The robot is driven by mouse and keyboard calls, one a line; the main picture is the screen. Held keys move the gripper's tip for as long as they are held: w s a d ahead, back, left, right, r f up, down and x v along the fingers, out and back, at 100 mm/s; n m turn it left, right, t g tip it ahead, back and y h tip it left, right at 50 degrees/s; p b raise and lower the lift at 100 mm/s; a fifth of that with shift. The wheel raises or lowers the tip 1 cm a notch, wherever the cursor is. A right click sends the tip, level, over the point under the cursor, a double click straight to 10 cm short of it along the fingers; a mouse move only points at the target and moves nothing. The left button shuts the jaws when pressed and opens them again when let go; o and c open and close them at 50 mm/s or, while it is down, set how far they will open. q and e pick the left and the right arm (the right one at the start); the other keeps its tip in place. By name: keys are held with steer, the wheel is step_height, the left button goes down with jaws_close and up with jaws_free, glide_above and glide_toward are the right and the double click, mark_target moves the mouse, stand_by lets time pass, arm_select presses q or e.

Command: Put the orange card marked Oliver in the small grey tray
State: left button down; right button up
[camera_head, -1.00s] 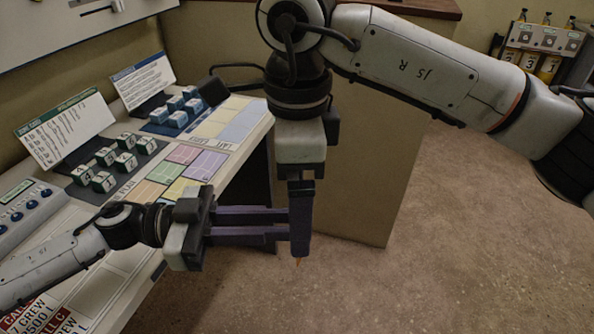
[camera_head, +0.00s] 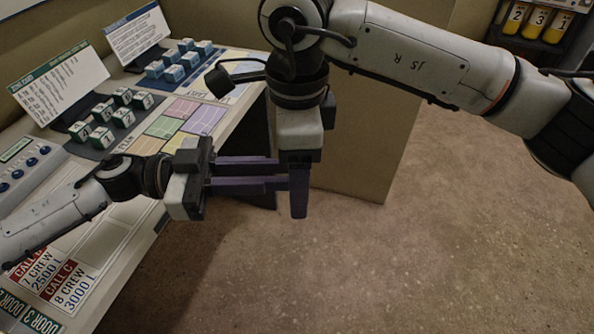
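I cannot make out the orange card marked Oliver or the small grey tray in this view. My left gripper (camera_head: 291,172) points right, its two dark fingers parallel with a gap between them, and it looks open. Its fingertips reach the fingers of my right gripper (camera_head: 298,215), overlapping them in the picture; whether they touch is unclear. My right gripper points down, and its fingers line up as one dark bar, so its opening is hidden. Anything between its fingers is hidden too.
The sloping console (camera_head: 140,190) fills the left side, with lettered blocks (camera_head: 100,137), blue blocks (camera_head: 180,58), coloured pads (camera_head: 185,108) and an upright white card (camera_head: 60,80). A tan panel (camera_head: 375,140) stands behind my grippers. The floor (camera_head: 400,270) is clear at right.

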arm_select(q)
steer(key=c, duration=1.6)
jaws_free()
steer(key=shift+o, duration=0.2)
